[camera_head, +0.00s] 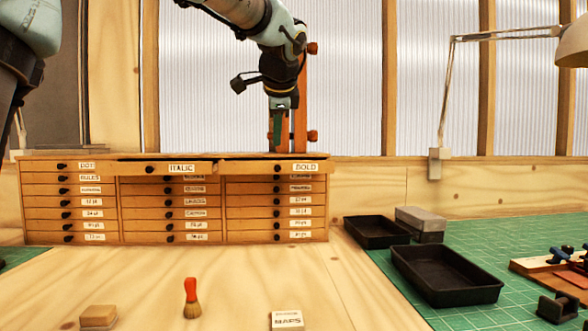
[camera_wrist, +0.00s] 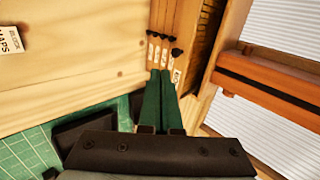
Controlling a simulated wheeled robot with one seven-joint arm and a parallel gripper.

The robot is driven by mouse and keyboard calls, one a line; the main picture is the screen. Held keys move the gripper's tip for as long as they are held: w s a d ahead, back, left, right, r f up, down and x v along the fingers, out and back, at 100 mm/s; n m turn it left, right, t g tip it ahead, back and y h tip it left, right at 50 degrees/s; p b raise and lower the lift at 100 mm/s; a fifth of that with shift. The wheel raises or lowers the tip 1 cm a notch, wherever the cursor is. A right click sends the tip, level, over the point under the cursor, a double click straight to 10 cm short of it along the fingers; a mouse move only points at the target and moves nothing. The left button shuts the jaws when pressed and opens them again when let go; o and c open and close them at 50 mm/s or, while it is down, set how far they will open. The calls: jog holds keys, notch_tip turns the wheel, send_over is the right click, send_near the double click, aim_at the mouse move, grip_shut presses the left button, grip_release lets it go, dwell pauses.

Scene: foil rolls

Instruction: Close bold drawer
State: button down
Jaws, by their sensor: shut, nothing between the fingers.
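The bold drawer (camera_head: 300,167) is in the top row, at the right end of the wooden cabinet (camera_head: 172,240). Its front, with a black knob and a BOLD label, stands out past the drawers below. My gripper (camera_head: 277,146) is above the cabinet's top right part, pointing down, with its green fingers together and empty. In the wrist view my gripper (camera_wrist: 160,73) overlaps the drawer fronts (camera_wrist: 165,30), with a black knob and a white label beside the tips. I cannot tell whether the tips touch anything.
The italic drawer (camera_head: 180,168) also stands out, with a dark gap above it. Black trays (camera_head: 447,275) and a grey block (camera_head: 420,218) stand right.

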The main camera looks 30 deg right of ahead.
jog(key=p, duration=0.4)
send_near(278, 169)
jog(key=f+x, duration=0.1)
jog(key=x, duration=0.4)
jog(key=shift+w+r, duration=0.1)
jog(key=shift+w, duration=0.2)
